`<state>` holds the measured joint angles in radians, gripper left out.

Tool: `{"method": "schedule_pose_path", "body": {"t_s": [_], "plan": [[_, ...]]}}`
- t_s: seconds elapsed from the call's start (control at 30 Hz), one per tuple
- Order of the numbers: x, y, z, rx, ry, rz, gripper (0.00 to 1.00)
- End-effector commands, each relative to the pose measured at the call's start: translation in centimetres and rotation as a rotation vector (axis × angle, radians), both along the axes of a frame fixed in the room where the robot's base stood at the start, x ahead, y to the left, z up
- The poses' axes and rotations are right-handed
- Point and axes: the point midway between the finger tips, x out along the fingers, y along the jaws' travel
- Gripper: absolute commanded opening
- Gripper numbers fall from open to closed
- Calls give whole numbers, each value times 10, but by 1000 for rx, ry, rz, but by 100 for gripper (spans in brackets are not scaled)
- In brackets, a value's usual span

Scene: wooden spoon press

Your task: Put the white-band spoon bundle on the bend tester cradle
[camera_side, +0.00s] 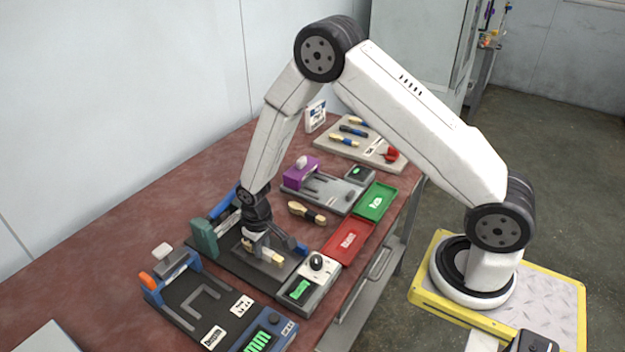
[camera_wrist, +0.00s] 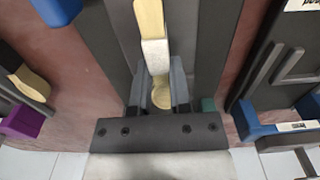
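The white-band spoon bundle (camera_wrist: 153,20) is pale wood with a white band. It lies between the fingers of my gripper (camera_wrist: 161,92), which sit close against both sides of it. Its pale end (camera_side: 272,257) shows in the side view, pointing right and down from my gripper (camera_side: 256,243). Both are low over the dark plate of a station (camera_side: 222,258) with a green block and blue parts, which looks like the bend tester. I cannot tell whether the bundle touches its cradle, because the gripper hides that part.
A dark-band spoon bundle (camera_side: 307,213) lies on the red-brown table. Nearby are a red tray (camera_side: 348,242), a green tray (camera_side: 376,202) and a purple-block station (camera_side: 300,174). A blue gauge station (camera_side: 195,300) stands in front. More bundles lie on a rear board (camera_side: 330,150).

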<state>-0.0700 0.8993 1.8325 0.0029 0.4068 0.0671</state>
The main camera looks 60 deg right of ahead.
Motion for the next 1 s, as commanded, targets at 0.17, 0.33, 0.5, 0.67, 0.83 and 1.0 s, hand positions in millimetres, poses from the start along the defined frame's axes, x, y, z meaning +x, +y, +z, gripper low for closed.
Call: {"method": "schedule_pose_path", "body": {"t_s": [0.17, 0.33, 0.5, 0.67, 0.83, 1.0], "plan": [[0, 0, 0, 0, 0, 0, 56], [0, 0, 0, 0, 0, 0, 56], [0, 0, 2, 0, 0, 0, 56], [0, 0, 9, 0, 0, 0, 56], [1, 0, 24, 0, -2, 0, 56], [0, 0, 45, 0, -1, 0, 56]]}}
